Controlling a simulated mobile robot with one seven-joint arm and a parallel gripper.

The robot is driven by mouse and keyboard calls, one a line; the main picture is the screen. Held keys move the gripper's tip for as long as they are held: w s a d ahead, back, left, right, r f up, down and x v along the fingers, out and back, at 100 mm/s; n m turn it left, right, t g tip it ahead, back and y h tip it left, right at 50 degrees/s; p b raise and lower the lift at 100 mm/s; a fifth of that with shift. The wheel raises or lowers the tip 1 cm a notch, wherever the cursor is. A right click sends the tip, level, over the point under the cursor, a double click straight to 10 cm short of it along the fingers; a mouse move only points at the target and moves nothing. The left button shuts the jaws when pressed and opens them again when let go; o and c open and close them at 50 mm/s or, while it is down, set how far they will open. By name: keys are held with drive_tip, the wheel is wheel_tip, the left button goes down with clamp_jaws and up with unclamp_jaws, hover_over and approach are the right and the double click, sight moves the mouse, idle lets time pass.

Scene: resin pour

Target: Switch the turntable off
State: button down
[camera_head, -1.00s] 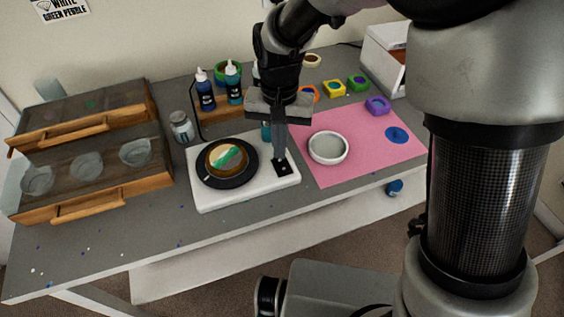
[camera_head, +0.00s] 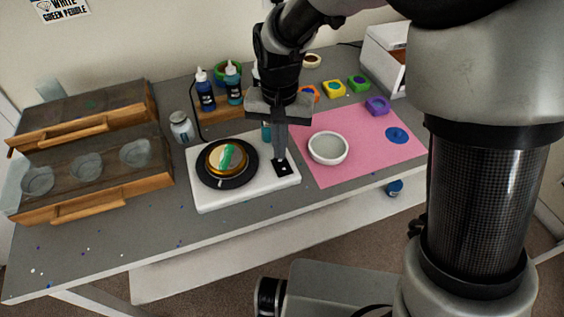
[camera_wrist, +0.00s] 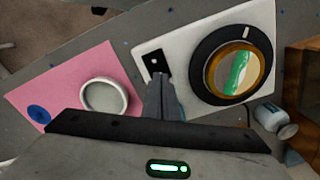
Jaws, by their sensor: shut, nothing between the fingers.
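The turntable has a white base (camera_head: 262,190) with a round black platter (camera_head: 204,178). On the platter sits a round amber-rimmed mould (camera_head: 228,158) with a green streak across a pale surface. A black switch plate (camera_head: 284,168) with a small white mark is on the right part of the base; it also shows in the wrist view (camera_wrist: 154,62). My gripper (camera_head: 280,154) is shut and empty, pointing down with its tips just beside the switch plate. In the wrist view the tips (camera_wrist: 160,80) overlap the plate's near edge. I cannot tell whether they touch it.
A grey-white bowl (camera_head: 328,148) stands on a pink mat (camera_head: 365,160) to the right. Bottles (camera_head: 205,92) in a rack and a glass jar (camera_head: 181,127) stand behind. A wooden tray case (camera_head: 90,205) is at the left. Colored cups (camera_head: 334,89) are at the back right.

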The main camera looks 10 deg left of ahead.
drive_tip(key=shift+f+b, duration=0.5)
drive_tip(key=shift+f, duration=0.2)
idle(0.8)
wheel_tip(320, 180, up, 7)
drive_tip(key=p, duration=0.5)
idle(0.3)
drive_tip(key=shift+r, duration=0.1)
idle(0.4)
drive_tip(key=s+d+r+t+p, duration=0.3)
drive_tip(key=d+r, duration=1.1)
drive_tip(key=r, duration=0.1)
drive_tip(key=s+d+r+t+p, duration=0.2)
drive_tip(key=s+d+r, duration=0.4)
drive_tip(key=s+d, duration=0.2)
drive_tip(key=shift+s+d+t, duration=0.3)
drive_tip(key=shift+s+d, duration=0.05)
drive_tip(key=shift+d, duration=0.5)
